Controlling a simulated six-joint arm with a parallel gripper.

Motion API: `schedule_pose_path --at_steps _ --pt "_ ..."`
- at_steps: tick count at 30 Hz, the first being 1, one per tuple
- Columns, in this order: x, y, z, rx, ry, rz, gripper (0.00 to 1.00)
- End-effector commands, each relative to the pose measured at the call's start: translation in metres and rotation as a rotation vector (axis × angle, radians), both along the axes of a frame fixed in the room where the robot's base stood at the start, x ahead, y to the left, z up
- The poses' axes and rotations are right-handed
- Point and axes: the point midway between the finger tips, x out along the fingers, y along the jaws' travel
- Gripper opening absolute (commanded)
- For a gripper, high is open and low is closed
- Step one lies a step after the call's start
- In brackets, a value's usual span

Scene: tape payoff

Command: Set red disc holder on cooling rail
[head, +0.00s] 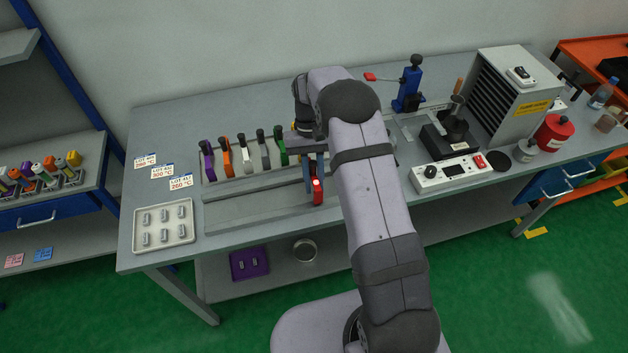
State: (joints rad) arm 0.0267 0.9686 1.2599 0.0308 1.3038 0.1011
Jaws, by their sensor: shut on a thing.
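The red disc holder (318,190) hangs upright below my gripper (309,160), which is shut on it. My arm partly covers the grip and the right side. Long grey rails (255,185) run along the bench to the left of the red holder; I cannot tell from the picture which one is the cooling rail. The red holder is at the right part of these rails, and whether it touches one is not clear.
Purple (207,160), orange (226,158), pale (244,155), dark grey (263,150) and green (280,146) holders stand in a row behind. A tray of small metal pieces (163,222) lies left. A white control box (450,172) stands right of my arm.

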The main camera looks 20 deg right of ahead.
Motion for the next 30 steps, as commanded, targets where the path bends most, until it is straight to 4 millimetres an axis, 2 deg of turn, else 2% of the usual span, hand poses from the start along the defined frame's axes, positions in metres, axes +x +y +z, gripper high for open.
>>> schedule_pose_path --at_steps 17,18,20,26,29,30 --pt "0.0002 0.0000 -0.0058 0.000 0.000 0.000 0.00" --pt "0.0003 0.0000 -0.0054 0.000 -0.001 0.000 0.24" --pt "0.0003 0.0000 -0.0054 0.000 -0.001 0.000 0.39" --pt "0.0002 0.0000 -0.0054 0.000 -0.001 0.000 0.39" --pt "0.0001 0.0000 -0.0056 0.000 0.000 0.000 0.58" --pt "0.0001 0.0000 -0.0056 0.000 0.000 0.000 0.61"
